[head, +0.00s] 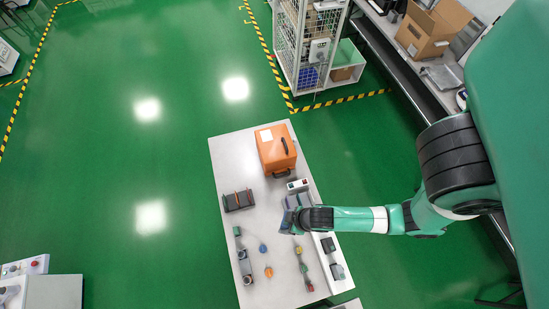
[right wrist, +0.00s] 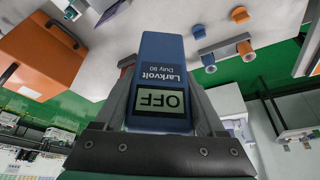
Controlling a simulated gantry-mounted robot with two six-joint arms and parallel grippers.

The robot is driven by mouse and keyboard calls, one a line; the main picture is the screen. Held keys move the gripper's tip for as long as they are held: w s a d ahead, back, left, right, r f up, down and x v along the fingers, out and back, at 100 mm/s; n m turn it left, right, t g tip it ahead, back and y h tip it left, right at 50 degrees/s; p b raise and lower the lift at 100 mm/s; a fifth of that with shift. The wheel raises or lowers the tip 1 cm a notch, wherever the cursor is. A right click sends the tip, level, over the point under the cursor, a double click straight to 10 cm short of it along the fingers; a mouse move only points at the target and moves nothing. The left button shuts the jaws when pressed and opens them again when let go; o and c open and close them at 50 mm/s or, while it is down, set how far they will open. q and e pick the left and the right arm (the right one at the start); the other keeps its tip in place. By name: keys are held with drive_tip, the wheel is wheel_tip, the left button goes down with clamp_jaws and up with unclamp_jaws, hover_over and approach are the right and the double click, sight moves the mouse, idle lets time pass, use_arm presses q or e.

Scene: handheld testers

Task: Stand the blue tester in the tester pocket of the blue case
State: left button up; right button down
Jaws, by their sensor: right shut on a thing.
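The blue tester (right wrist: 162,62) is in my right gripper (right wrist: 160,82) in the right wrist view. Its display reads OFF and its label appears upside down. One finger lies along each side of it. In the head view my right gripper (head: 293,218) is over the right-middle part of the table, with a small blue-grey shape (head: 297,201) at its tip; I cannot tell whether that is the tester or something behind it. I cannot clearly make out a blue case or its tester pocket in either view. My left gripper is not in view.
The pale table (head: 232,155) carries an orange case (head: 275,150) at the far end, a dark box (head: 238,201) at left and a control box (head: 297,185) beside my gripper. Several small blue, orange and green parts lie nearer. Bare tabletop lies left of the orange case.

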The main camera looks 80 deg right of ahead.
use_arm(q)
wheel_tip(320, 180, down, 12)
drive_tip(key=b, duration=1)
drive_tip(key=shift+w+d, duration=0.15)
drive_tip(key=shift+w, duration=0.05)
use_arm(e)
drive_tip(key=shift+w+d+f+m+h, duration=0.15)
drive_tip(key=shift+w+d+f+m, duration=0.2)
drive_tip(key=shift+w+d+f, duration=1.5)
drive_tip(key=shift+w+d+f+m+h, duration=0.1)
drive_tip(key=shift+w+d+f+m, duration=0.5)
drive_tip(key=shift+d+f, duration=2.15)
drive_tip(key=shift+w+d+f+m+h, duration=0.15)
drive_tip(key=shift+w+d+f, duration=1.35)
drive_tip(key=shift+f, duration=1.7)
drive_tip(key=shift+w+a+f, duration=0.1)
drive_tip(key=shift+a, duration=0.05)
unclamp_jaws()
use_arm(q)
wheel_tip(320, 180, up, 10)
drive_tip(key=p, duration=0.9)
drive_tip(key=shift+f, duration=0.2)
use_arm(e)
drive_tip(key=v, duration=1.2)
drive_tip(key=shift+r, duration=0.2)
